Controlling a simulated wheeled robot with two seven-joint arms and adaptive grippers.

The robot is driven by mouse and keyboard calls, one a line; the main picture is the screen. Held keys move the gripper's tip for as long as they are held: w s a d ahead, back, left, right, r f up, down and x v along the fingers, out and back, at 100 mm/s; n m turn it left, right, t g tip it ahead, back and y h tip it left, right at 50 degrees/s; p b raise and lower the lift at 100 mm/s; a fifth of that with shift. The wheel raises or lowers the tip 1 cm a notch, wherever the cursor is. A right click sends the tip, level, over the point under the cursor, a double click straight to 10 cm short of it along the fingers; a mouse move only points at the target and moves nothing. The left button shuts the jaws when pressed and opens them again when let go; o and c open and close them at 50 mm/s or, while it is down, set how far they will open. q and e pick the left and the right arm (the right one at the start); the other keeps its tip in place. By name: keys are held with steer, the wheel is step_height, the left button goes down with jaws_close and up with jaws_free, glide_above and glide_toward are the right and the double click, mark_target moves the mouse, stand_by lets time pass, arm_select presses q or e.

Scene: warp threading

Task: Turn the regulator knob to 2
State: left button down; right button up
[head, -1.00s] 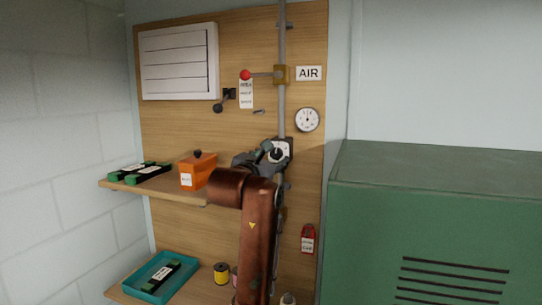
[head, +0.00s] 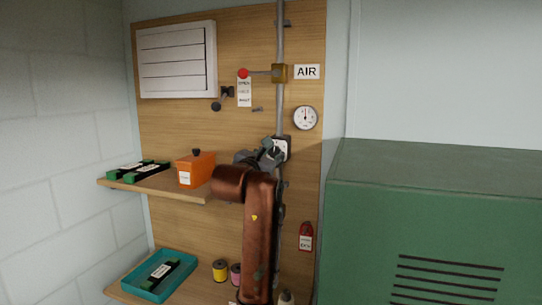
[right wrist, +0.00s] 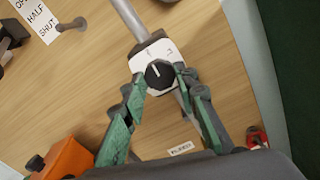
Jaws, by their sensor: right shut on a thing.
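The regulator knob (right wrist: 159,74) is black and round, on a white dial plate (right wrist: 150,52) on the vertical pipe. Its white pointer line slants up and slightly left in the right wrist view; the plate's marks are too small to read surely. My right gripper (right wrist: 160,80) has its green-padded fingers on either side of the knob, shut on it. In the head view the right gripper (head: 268,154) is at the white plate (head: 284,146) and hides most of the knob. My left gripper is not in view.
A round gauge (head: 305,118) and an AIR sign (head: 307,72) are above right. A red-knobbed lever (head: 244,74) is above left. An orange box (head: 195,168) stands on the shelf to the left. A red tag (head: 306,236) hangs below right. A green cabinet (head: 430,180) fills the right.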

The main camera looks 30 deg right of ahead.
steer(key=shift+c, duration=1.1)
steer(key=shift+n, duration=0.6)
steer(key=o, duration=1.2)
steer(key=shift+c, duration=0.2)
steer(key=v, duration=1.2)
